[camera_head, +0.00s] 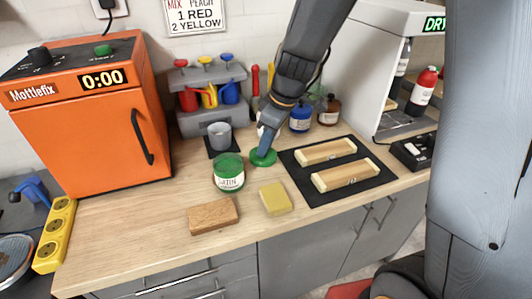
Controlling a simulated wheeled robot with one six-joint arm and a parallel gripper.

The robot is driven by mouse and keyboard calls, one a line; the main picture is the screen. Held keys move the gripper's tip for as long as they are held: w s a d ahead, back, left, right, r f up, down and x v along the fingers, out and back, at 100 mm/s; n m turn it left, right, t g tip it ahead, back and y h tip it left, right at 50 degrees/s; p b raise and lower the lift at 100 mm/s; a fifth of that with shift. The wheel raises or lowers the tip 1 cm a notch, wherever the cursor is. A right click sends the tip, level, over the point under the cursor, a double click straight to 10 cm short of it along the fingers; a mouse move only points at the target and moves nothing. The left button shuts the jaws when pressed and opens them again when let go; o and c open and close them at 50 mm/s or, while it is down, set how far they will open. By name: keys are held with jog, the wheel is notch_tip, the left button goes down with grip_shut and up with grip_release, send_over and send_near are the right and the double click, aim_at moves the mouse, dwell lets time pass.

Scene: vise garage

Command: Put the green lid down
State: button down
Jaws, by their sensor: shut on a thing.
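My gripper (264,146) points down and is shut on the green lid (263,158), a flat round disc at its fingertips. The lid is right at or just above the wooden counter; I cannot tell whether it touches. The lid is apart from the green jar (229,173), which stands in front and to the left with a white label. The jar's top appears open. My gripper hides part of the lid's upper face.
A grey cup (220,136) stands on a dark mat behind the jar. A black mat (367,184) with two wooden blocks lies right of the lid. A yellow sponge (275,198) and a brown block (212,216) lie in front. Bottles (300,118) stand behind; the orange oven (92,115) is left.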

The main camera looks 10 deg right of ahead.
aim_at(267, 154)
jog(key=shift+d+f, duration=0.1)
jog(key=shift+f, duration=1.75)
jog(key=shift+f, duration=0.15)
jog(key=c, duration=1.6)
grip_release()
jog(key=shift+r, duration=0.25)
jog(key=b+v, duration=0.2)
jog(key=v, duration=1)
jog(key=s+d+f+m, duration=0.2)
jog(key=s+f+m, duration=0.1)
jog(key=s, duration=0.1)
jog(key=s+d+f+m+g+h, duration=0.1)
jog(key=s+d+f+m, duration=0.1)
jog(key=s+f+m, duration=0.1)
jog(key=s+d+f+m+h, duration=0.1)
jog(key=s+d+f+m, duration=0.2)
jog(key=s+m, duration=0.1)
jog(key=shift+s+f, duration=0.25)
jog(key=shift+s, duration=0.4)
jog(key=shift+s+d+f+m+h, duration=0.1)
jog(key=shift+s+f+m+h, duration=0.2)
jog(key=shift+s+m, duration=0.3)
